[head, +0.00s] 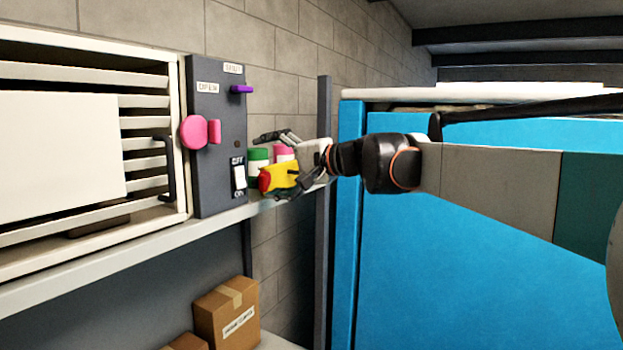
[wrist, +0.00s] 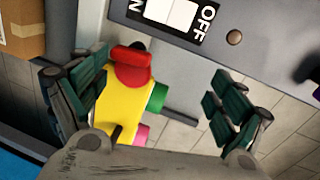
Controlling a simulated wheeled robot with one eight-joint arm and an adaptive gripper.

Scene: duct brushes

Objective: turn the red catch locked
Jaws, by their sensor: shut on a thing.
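A yellow block-like thing with a red end piece (head: 265,179) is at my gripper (head: 285,162) in the head view. In the wrist view its yellow body (wrist: 113,105) lies close to the left finger, with the red piece (wrist: 131,66) at its far end. This is the only clearly red part I see; whether it is the red catch I cannot tell.
A grey panel (head: 207,90) bears a pink knob (head: 193,133), a pink tab (head: 215,131), a purple lever (head: 242,89) and a white ON/OFF rocker (head: 239,177). A slatted white cabinet (head: 155,80) stands left. Cardboard boxes (head: 226,316) are below the shelf (head: 120,250).

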